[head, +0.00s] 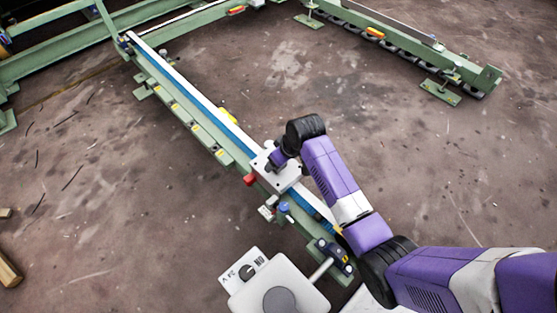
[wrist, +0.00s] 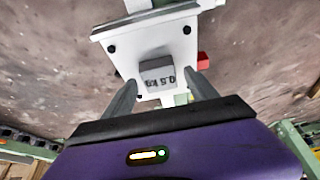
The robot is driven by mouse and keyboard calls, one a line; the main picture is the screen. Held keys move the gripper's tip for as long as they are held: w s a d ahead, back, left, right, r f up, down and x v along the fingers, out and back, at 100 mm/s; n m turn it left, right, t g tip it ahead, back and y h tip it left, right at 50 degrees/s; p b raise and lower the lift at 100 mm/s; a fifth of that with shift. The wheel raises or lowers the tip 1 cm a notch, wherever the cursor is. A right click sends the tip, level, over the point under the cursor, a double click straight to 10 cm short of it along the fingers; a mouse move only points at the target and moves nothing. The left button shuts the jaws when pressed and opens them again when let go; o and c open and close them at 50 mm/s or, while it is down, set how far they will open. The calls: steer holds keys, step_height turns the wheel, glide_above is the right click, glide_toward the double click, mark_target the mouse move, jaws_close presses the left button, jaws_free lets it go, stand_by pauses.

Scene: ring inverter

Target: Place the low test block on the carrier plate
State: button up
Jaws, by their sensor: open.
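The low test block is a small grey block (wrist: 157,76) marked "0.5 kg". The block is hidden there behind my gripper.
The long rail (head: 190,95) runs from upper left to lower right. A red part (head: 250,180) sticks out beside the plate. A control box with a knob (head: 245,271) stands below it. Another green rail (head: 400,45) lies at upper right. Open floor lies between the rails.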

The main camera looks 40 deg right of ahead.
steer(key=p+v, duration=0.6)
steer(key=v, duration=0.6)
steer(key=s+a+f+m+t, duration=0.1)
steer(key=s+a+t, duration=0.4)
steer(key=s+a, duration=0.95)
steer(key=s+a+r+n+t, duration=0.1)
steer(key=s+r+t, duration=0.4)
steer(key=s+r, duration=1)
step_height(320, 180, up, 4)
steer(key=shift+a+r+t, duration=0.2)
steer(key=shift+a+t, duration=0.05)
steer(key=shift+t, duration=0.05)
steer(key=shift+s, duration=0.1)
